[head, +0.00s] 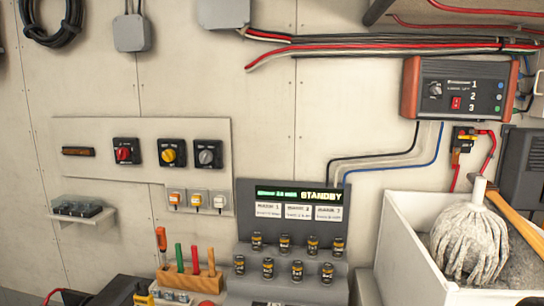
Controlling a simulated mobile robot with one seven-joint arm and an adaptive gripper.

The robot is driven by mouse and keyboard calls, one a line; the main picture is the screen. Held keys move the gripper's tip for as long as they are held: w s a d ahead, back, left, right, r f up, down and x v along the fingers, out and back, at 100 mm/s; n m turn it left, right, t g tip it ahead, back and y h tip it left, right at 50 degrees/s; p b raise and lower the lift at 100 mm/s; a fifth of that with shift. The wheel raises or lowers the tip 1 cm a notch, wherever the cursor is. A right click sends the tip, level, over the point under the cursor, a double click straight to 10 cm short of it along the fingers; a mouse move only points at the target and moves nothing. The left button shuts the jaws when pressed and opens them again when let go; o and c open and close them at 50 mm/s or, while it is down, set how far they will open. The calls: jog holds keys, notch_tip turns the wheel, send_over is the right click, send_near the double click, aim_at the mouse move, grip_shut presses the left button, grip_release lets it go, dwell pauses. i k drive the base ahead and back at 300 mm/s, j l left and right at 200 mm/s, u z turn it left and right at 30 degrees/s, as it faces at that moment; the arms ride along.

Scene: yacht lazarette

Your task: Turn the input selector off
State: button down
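A grey control box (455,90) with reddish-brown ends is on the wall at the upper right. It has a small dark selector knob (435,89), a red rocker switch (456,103) and the numbers 1, 2 and 3. The knob's setting is too small to read. Three rotary switches sit on the wall panel at left: red (124,152), yellow (172,153) and grey (207,154). No legible label tells which control is the input selector. My gripper is not in view.
A display (293,194) reading STANDBY stands above several small cylinders. A white bin (400,235) holding a mop (472,240) stands below the control box. Wires run under the box. A wooden tool block (190,281) and small shelf (80,219) are at left.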

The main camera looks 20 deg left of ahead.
aim_at(206, 156)
jog(key=u, duration=1.25)
